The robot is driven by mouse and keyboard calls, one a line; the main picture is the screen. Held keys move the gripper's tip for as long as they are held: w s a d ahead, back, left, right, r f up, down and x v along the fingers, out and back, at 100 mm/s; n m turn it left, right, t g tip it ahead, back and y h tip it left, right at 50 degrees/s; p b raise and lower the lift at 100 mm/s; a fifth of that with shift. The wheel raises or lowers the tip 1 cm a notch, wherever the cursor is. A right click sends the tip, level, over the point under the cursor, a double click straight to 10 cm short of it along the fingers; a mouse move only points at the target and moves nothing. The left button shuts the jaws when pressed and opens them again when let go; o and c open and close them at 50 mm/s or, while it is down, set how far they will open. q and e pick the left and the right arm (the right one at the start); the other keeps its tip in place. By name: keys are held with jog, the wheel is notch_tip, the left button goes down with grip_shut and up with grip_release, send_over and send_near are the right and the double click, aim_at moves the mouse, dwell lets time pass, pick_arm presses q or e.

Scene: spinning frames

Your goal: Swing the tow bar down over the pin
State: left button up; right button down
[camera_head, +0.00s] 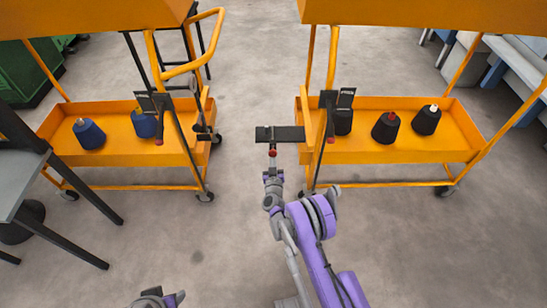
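The dark tow bar (288,134) lies roughly level at the left end of the right orange cart (400,152). It reaches left into the gap between the carts, and a red knob (272,153) hangs below it. My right gripper (272,168) is at the knob, just below the bar; whether its fingers are shut on it is too small to tell. The left orange cart (150,172) has a dark fitting (204,132) on its right end; I cannot make out a pin there. My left gripper (158,297) is low at the bottom edge, partly cut off.
Blue cones (89,133) stand in the left cart and dark cones (385,127) in the right cart. A grey-topped table (22,172) with black legs is at the left. The floor (170,240) before the carts is clear.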

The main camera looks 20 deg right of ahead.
jog(key=c, duration=0.9)
grip_release()
jog(key=shift+w+a+r, duration=0.1)
jog(key=shift+a+r, duration=0.1)
jog(key=shift+r, duration=0.15)
jog(key=o, duration=0.5)
jog(key=shift+d, duration=0.4)
jog(key=shift+c, duration=0.3)
jog(key=shift+s, duration=0.3)
jog(key=shift+o, duration=0.3)
jog(key=a+p+v, duration=0.1)
jog(key=v, duration=0.9)
jog(key=shift+f+p, duration=0.3)
jog(key=shift+f, duration=0.05)
jog(key=shift+s+a, duration=0.1)
jog(key=shift+s, duration=0.05)
